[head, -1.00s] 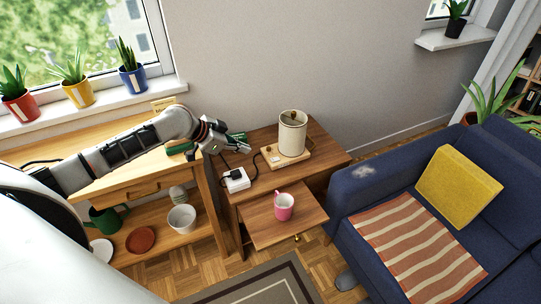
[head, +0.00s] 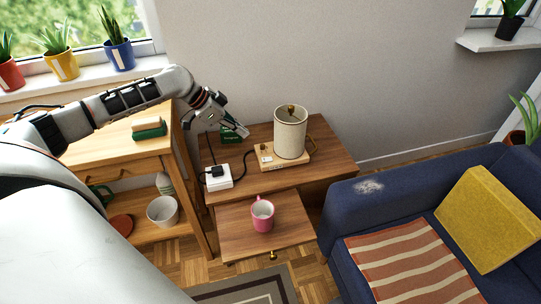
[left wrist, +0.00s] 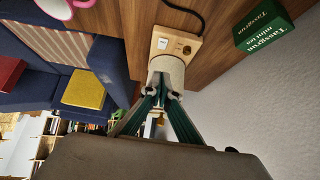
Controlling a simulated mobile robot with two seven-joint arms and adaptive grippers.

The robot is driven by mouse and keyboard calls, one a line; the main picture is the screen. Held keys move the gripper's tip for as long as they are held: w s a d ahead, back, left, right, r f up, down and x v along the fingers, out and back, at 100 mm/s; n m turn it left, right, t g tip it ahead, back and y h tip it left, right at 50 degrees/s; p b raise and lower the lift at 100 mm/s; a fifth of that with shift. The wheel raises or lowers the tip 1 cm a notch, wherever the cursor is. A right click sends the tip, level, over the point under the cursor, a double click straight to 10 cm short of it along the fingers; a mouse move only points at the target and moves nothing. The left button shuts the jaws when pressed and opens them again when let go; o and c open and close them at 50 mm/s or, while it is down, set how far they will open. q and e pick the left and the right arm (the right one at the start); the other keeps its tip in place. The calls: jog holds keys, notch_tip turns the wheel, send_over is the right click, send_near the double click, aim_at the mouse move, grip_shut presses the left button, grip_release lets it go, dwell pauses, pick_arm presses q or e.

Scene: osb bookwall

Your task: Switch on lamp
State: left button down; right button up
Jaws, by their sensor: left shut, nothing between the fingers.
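The lamp (head: 290,133) has a cream cylindrical shade with a brass top piece. It stands upright on a pale wooden base (head: 268,164) on the bedside table. In the left wrist view, the base (left wrist: 161,57) carries a white switch (left wrist: 163,43) and a small dark-and-brass knob (left wrist: 187,50). The lamp appears unlit. My left gripper (head: 245,133) is shut and empty, left of the shade and above the table; its fingers (left wrist: 162,93) point toward the lamp in the wrist view. Part of the lamp is hidden behind them there. My right gripper is not in view.
A green box (head: 234,132) sits behind my left gripper. A white power block (head: 217,177) with black cables lies at the table's left edge. A pink mug (head: 262,214) stands on the lower pull-out surface. The blue sofa (head: 345,213) is at right.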

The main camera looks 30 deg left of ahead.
pick_arm(q)
jog(key=b, duration=0.2)
send_over(267, 159)
jog(key=s+a, duration=0.2)
jog(key=f, duration=0.8)
jog(key=shift+d+f, duration=0.15)
jog(key=shift+d, duration=0.1)
notch_tip(267, 159, down, 3)
jog(key=shift+s+a+f+b, duration=0.1)
jog(key=shift+b, duration=0.5)
jog(key=shift+f, duration=0.3)
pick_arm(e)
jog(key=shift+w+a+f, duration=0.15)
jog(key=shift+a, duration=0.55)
